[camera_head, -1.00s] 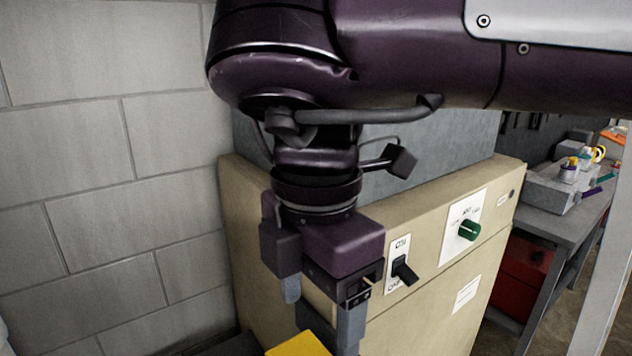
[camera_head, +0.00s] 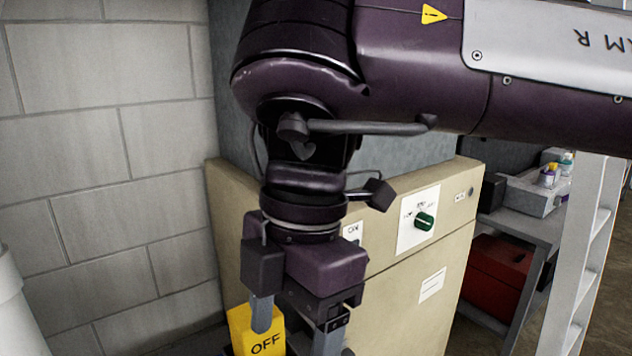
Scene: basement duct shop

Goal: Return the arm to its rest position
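My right arm, marked "ARM R" upside down, comes in from the right, and its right gripper (camera_head: 296,328) points down in front of a beige control cabinet (camera_head: 405,300). Its two grey fingers are apart, with nothing visible held between them. A yellow block marked OFF (camera_head: 262,345) shows at the bottom, partly hidden behind the left-hand finger. My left gripper is not in view.
A block wall (camera_head: 100,180) stands at left. At right are a workbench (camera_head: 525,227), a red box (camera_head: 495,275) and a pale ladder (camera_head: 590,260). Open floor shows at far right.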

